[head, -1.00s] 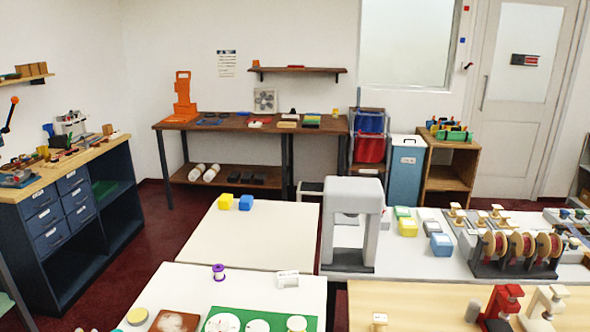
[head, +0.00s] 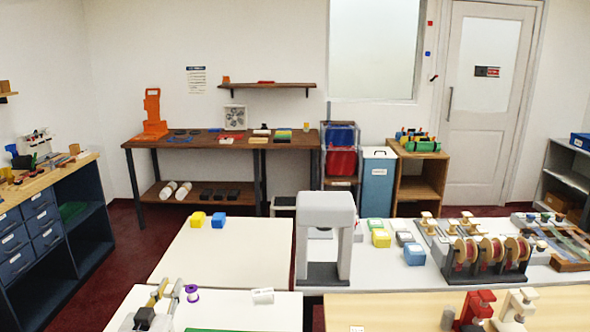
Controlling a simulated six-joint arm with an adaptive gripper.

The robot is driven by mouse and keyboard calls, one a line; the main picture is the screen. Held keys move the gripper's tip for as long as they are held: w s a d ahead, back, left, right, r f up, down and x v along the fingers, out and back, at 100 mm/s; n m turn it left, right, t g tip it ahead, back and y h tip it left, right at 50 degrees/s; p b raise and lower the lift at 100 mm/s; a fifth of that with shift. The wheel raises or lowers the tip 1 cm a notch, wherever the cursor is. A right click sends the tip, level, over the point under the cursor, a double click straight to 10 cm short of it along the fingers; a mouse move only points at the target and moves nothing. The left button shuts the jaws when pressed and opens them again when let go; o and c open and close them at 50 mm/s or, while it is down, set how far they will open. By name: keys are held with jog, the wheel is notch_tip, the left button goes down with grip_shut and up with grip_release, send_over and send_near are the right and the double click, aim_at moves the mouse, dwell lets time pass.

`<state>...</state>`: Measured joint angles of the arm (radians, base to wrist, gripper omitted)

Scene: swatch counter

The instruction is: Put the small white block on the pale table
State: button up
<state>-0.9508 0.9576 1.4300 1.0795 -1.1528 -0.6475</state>
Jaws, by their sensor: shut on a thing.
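My gripper (head: 168,293) reaches in at the lower left, over the near white table (head: 225,301). Its two fingers stand a little apart, shut on what looks like a small white block; it blends with the white tabletop, so its outline is unclear. A small whitish piece (head: 357,329) on the light wooden table is cut off by the bottom edge.
A purple-rimmed spool (head: 192,294) and a white piece (head: 263,296) stand right of my gripper. A grey arch (head: 325,240) rises right of the pale table. Colored blocks and a rack of reels (head: 490,258) fill the counter to the right.

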jog(key=w+d+r, duration=0.1)
jog(key=w+d, duration=0.2)
jog(key=d, duration=0.8)
jog(key=w+d+r, duration=0.1)
jog(key=w+d, duration=0.2)
jog(key=d, duration=0.7)
jog(key=w+d+r, duration=0.1)
jog(key=w+d, duration=0.3)
jog(key=d, duration=0.7)
jog(key=s+d+f, duration=0.1)
jog(key=s+d, duration=0.5)
jog(key=d, duration=0.6)
jog(key=s+d+f, duration=0.1)
jog(key=s+d, duration=0.5)
jog(key=d, duration=0.6)
jog(key=shift+s+d+f, duration=0.15)
jog(key=shift+d+f, duration=0.05)
jog(key=shift+f, duration=0.2)
